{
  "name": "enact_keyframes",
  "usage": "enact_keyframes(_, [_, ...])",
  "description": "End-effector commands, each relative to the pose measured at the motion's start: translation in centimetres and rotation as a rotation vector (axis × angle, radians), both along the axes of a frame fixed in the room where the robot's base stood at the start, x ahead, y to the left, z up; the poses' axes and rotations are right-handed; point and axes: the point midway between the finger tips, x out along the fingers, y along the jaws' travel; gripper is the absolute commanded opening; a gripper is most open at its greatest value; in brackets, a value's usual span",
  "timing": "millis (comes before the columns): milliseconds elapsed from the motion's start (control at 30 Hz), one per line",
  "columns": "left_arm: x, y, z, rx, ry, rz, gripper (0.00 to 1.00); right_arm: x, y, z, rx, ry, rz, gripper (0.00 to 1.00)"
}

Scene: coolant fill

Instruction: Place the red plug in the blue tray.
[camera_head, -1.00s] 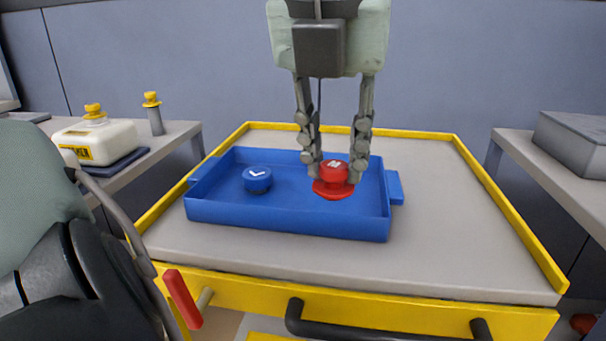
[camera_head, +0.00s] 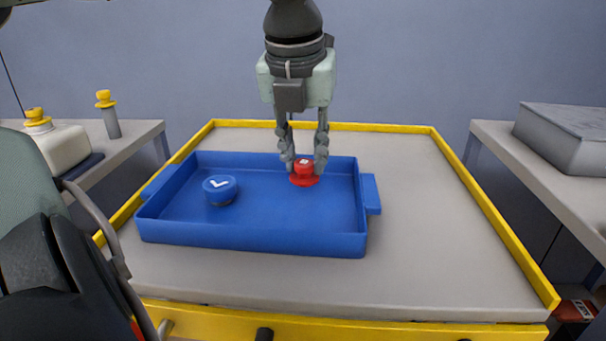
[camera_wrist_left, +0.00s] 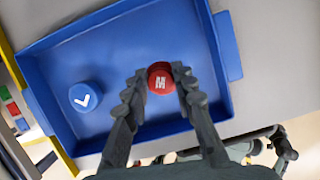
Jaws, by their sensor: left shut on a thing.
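The red plug (camera_head: 304,168) has a white mark on top and a wider red flange below. It is inside the blue tray (camera_head: 250,241), towards the back right. I cannot tell for sure whether its flange rests on the tray floor. My left gripper (camera_head: 304,165) points down from above and is shut on the plug, one finger on each side. The left wrist view also shows the plug (camera_wrist_left: 160,77) between the fingertips, over the tray floor. Dark jointed parts at the lower right of that view look like my right gripper (camera_wrist_left: 284,150); its jaws are unclear.
A blue cap (camera_head: 220,188) with a white tick stands in the tray's left part. The tray sits on a grey cart top with a raised yellow rim (camera_head: 490,215). Side benches hold a white jug (camera_head: 62,147) on the left and a grey box (camera_head: 565,140) on the right.

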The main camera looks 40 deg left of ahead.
Motion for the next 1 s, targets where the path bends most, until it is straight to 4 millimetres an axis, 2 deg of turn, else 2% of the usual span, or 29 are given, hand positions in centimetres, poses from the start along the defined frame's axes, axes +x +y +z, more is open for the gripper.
enact_keyframes(167, [0.6,0.7,-1.1,-0.001,0.002,-0.001,0.13,0.0,0.1,-0.2,0.002,-0.001,0.000,0.40])
enact_keyframes(400, [0.5,0.6,-4.3,-0.001,0.003,-0.001,0.13,-0.1,0.0,-0.7,0.005,0.003,-0.001,0.40])
enact_keyframes(767, [0.6,0.6,-4.7,0.001,-0.001,0.000,0.13,-0.2,0.1,-1.2,0.006,0.007,0.001,0.40])
enact_keyframes(1000, [0.6,0.6,-4.8,0.001,-0.001,0.000,0.13,0.3,0.2,-0.1,0.004,-0.005,0.002,0.40])
